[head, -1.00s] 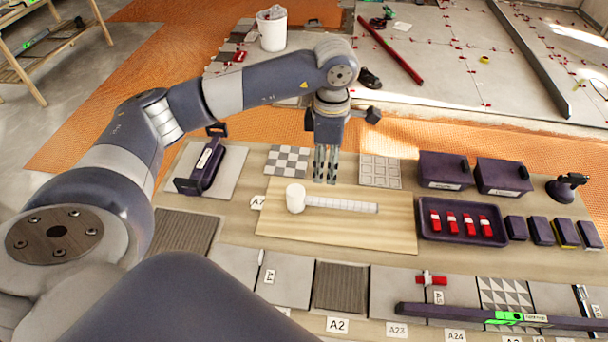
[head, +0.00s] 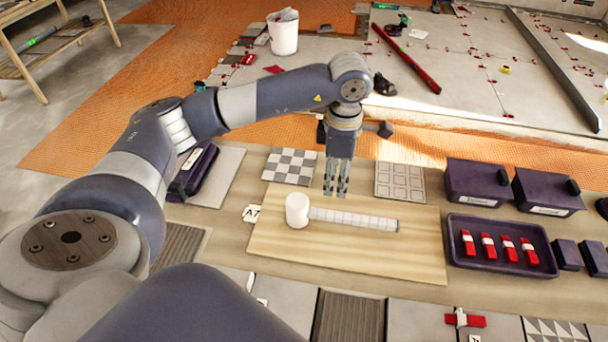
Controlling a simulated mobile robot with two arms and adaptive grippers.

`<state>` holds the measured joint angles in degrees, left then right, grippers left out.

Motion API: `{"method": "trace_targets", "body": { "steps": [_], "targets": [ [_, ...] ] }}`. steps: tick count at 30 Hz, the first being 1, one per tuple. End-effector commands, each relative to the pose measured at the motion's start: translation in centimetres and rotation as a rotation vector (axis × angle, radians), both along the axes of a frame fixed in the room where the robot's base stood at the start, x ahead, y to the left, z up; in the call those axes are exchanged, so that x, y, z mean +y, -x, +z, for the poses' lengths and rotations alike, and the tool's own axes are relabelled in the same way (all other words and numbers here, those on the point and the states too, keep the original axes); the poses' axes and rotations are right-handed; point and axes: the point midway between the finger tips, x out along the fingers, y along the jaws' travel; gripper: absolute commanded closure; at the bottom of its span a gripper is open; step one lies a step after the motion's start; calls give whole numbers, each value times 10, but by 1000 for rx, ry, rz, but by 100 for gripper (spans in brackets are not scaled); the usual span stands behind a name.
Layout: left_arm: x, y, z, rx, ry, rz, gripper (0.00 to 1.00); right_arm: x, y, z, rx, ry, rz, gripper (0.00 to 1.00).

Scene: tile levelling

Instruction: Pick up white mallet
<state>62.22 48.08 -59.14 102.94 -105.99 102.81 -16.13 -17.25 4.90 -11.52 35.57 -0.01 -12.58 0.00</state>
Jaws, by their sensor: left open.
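The white mallet lies on a light wooden board (head: 330,262) on the table. Its white round head (head: 297,210) is at the left end, and its pale, banded handle (head: 355,219) runs to the right. My left gripper (head: 336,192) points down just behind the handle, near its middle. It is open and empty, and its fingers look apart from the mallet; the exact height is hard to tell. My right gripper is not in view.
A checkered tile (head: 290,166) and a gridded tile (head: 400,182) lie behind the board. A dark tray (head: 480,262) with several red-and-white pieces is to the right, with dark boxes (head: 483,182) behind it. A tile row runs along the front.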

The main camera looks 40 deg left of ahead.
Motion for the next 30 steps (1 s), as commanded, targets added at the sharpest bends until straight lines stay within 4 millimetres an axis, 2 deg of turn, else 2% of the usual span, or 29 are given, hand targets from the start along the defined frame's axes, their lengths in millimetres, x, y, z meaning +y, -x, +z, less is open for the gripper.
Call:
{"method": "trace_targets", "body": {
  "steps": [1, 6, 9, 13, 21, 26, 30],
  "targets": [
    [0, 0, -30, 0, 0, 0, 57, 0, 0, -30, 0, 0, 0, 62],
    [0, 0, -57, 0, 0, 0, 57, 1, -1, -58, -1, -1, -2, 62],
    [0, 0, -64, 0, 0, 0, 57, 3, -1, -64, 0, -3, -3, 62],
    [0, 0, -73, 2, 0, 0, 57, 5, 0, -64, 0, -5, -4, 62],
    [0, 0, -112, 3, 0, 1, 57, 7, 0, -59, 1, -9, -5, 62],
    [1, 0, -123, 1, 0, 0, 57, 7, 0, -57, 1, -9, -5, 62],
    [3, -1, -141, 5, -1, 2, 57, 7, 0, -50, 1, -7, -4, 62]
  ]
}}
